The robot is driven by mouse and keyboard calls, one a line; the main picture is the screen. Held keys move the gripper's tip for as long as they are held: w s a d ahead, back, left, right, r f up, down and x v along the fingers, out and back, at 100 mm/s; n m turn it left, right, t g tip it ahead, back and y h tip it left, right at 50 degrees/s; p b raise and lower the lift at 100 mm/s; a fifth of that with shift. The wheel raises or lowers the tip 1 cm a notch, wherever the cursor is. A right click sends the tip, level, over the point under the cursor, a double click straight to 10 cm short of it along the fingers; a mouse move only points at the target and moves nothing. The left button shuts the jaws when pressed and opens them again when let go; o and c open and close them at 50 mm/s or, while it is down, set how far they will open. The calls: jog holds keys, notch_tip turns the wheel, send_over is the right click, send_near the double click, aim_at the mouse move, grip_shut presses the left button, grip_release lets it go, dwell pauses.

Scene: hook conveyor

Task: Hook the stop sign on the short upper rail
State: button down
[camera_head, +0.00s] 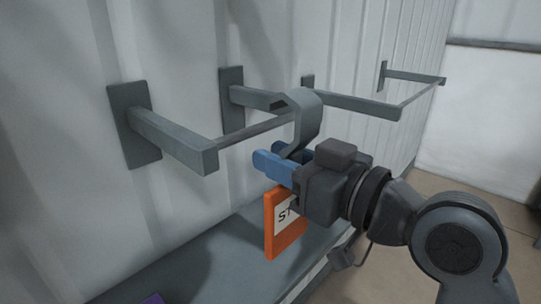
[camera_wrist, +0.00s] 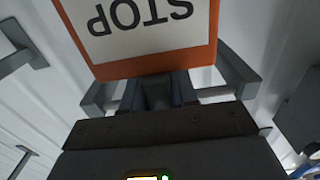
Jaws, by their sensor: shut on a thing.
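The stop sign (camera_head: 285,230) is an orange-edged white panel hanging below my gripper, partly hidden by it. In the wrist view the sign (camera_wrist: 150,62) fills the top, with STOP upside down. Its grey hook (camera_head: 309,120) rises above the blue fingers and curves over to the left. My gripper (camera_head: 274,166) is shut on the sign's hook stem. The nearer, shorter rail (camera_head: 252,131) is a grey bar between two wall brackets. The hook overlaps its right end in the head view; I cannot tell whether it is around or beside the bar.
A second wall rail (camera_head: 421,92) extends farther back to the right. The left bracket (camera_head: 175,141) juts out left of my gripper.

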jog(key=b+v, duration=0.3)
jog(key=v, duration=0.8)
jog(key=shift+b, duration=0.4)
dwell(0.4)
dwell(1.1)
